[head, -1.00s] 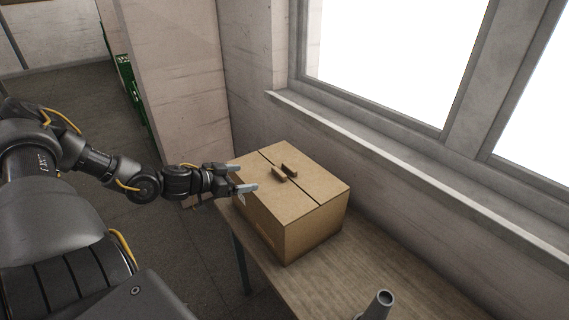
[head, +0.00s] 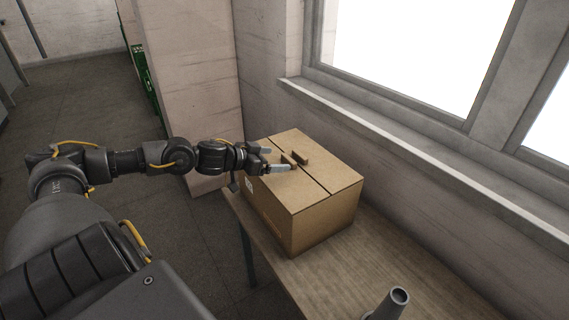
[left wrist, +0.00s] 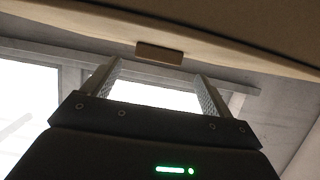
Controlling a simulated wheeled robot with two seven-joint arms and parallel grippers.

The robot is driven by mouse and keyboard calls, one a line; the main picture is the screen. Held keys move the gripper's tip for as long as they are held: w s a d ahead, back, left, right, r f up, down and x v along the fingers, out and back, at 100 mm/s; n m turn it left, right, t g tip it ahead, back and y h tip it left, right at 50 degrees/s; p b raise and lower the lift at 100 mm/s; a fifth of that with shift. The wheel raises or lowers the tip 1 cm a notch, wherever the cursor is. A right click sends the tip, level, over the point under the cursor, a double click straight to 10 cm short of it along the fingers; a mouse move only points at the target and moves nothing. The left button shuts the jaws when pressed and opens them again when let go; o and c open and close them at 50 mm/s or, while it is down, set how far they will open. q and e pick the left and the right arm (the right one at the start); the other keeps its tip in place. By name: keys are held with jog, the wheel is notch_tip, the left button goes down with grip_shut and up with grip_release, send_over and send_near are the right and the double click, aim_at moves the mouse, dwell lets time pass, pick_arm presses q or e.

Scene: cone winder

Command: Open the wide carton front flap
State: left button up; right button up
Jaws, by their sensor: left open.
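The closed wide carton (head: 318,222) stands on a wooden table, with two top flaps meeting at a seam. The flap on my side, the front flap (head: 292,190), lies flat and carries a small brown tab (head: 287,158). My left gripper (head: 277,160) is open just over this flap, its fingers pointing at the tab. In the left wrist view, a brown tab (left wrist: 159,53) shows between and beyond the open fingers (left wrist: 159,72), apart from them; the carton top (left wrist: 235,40) runs along the upper edge.
The wall and window sill (head: 400,150) run close behind the carton. A pale pillar (head: 190,90) rises at the left.

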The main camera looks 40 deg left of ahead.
aim_at(287, 159)
pick_arm(q)
jog(key=shift+p+x, duration=0.4)
jog(key=shift+x, duration=1.95)
jog(key=shift+d+r, duration=0.1)
jog(key=c, duration=1.4)
